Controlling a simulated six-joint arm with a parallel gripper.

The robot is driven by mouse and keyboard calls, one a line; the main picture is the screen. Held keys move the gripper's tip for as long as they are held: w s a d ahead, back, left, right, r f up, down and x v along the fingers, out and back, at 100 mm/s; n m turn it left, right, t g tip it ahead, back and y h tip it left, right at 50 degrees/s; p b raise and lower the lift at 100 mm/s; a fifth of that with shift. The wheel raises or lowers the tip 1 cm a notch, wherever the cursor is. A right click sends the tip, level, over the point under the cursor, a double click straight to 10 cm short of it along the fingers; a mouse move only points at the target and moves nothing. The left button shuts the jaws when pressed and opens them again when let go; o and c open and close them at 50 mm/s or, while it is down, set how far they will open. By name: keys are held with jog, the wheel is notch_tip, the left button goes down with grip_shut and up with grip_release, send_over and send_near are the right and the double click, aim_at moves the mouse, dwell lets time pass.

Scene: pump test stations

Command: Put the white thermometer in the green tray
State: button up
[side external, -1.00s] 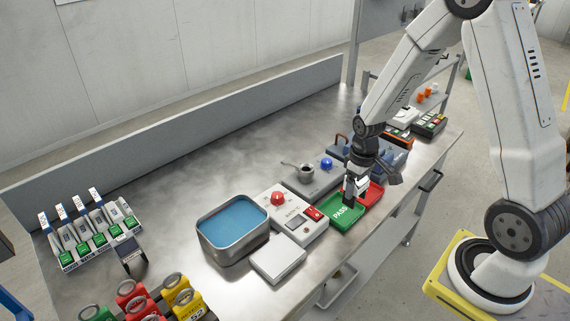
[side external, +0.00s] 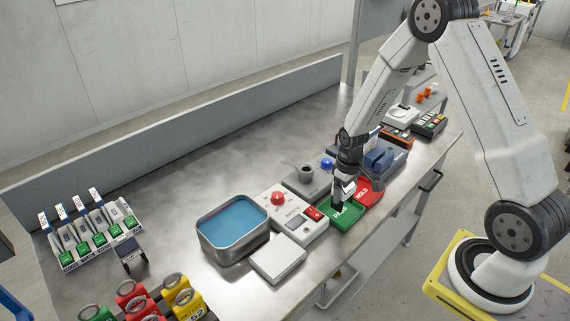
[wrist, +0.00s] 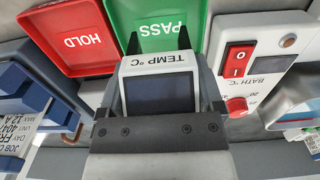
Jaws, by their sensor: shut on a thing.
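The white thermometer (wrist: 158,62), marked TEMP °C and with a dark screen, is between the black fingers of my gripper (wrist: 158,40) in the wrist view. My gripper is shut on it. The green tray (wrist: 152,18), marked PASS, lies just beyond the fingertips there. In the side external view my gripper (side external: 338,203) points down over the green tray (side external: 350,216), hiding part of it. I cannot tell whether the thermometer touches the tray floor.
A red HOLD tray (side external: 370,191) adjoins the green one. The bath control box (side external: 298,222), with a red knob and red switch, stands on the other side. A water bath (side external: 234,254) and a white pad (side external: 277,258) lie farther left.

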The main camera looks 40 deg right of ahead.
jog(key=shift+f, duration=1.3)
jog(key=shift+f, duration=0.15)
jog(key=o, duration=1.2)
jog(key=shift+r, duration=0.2)
jog(key=shift+s+r, duration=0.1)
jog(key=shift+r, duration=5.85)
jog(key=shift+a, duration=0.1)
